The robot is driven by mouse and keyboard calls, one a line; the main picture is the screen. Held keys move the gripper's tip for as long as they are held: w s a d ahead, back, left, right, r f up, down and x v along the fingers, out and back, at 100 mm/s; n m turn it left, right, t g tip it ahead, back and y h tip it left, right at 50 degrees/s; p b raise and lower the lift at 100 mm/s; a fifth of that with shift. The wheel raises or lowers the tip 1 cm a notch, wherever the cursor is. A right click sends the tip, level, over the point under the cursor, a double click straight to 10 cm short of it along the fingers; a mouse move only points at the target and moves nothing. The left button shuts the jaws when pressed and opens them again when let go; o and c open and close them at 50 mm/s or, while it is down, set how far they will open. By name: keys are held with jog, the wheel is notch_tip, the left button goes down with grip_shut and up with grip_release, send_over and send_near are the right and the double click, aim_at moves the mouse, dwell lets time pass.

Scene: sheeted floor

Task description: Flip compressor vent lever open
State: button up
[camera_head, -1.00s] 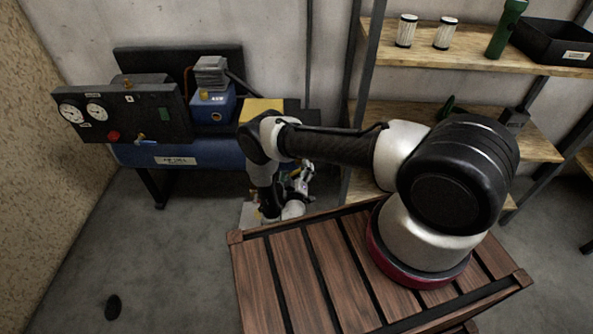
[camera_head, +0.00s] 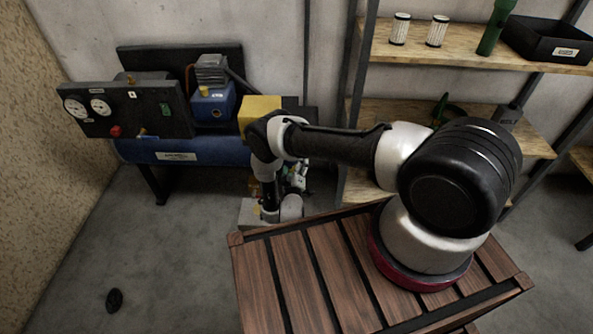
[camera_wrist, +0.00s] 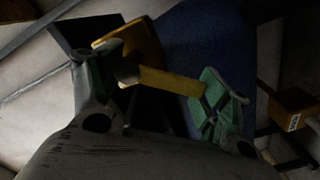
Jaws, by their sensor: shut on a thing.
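A yellow lever (camera_wrist: 168,80) lies across the gap between my fingers in the wrist view. It has a dark round end at the left. My gripper (camera_wrist: 150,82) is shut on this lever, with one grey finger at the left and a greenish finger side at the right. The blue compressor tank (camera_head: 200,150) stands against the back wall in the head view; a dark blue surface (camera_wrist: 208,45) fills the area behind the lever in the wrist view. In the head view my gripper is mostly hidden behind my arm. The lever's mount is too dark to make out.
A black gauge panel (camera_head: 130,112) sits at the compressor's left, with a blue pump (camera_head: 213,103) beside it. A yellow box (camera_head: 262,106) is at its right end. Wooden shelves (camera_head: 480,60) stand at the right. A black oval object (camera_head: 114,300) lies on otherwise open floor.

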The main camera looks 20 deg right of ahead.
jog(key=n, duration=0.3)
jog(key=shift+s+d+f+n, duration=0.1)
jog(key=shift+d+f+n, duration=0.2)
jog(key=shift+d+f, duration=0.05)
jog(key=shift+s+d+f+n, duration=0.15)
jog(key=shift+d+n, duration=0.15)
jog(key=shift+n, duration=0.8)
jog(key=shift+s+d+f+n, duration=0.1)
jog(key=shift+d+n, duration=0.15)
jog(key=shift+n, duration=0.85)
jog(key=o, duration=1.5)
jog(key=shift+c, duration=0.2)
jog(key=v, duration=1.2)
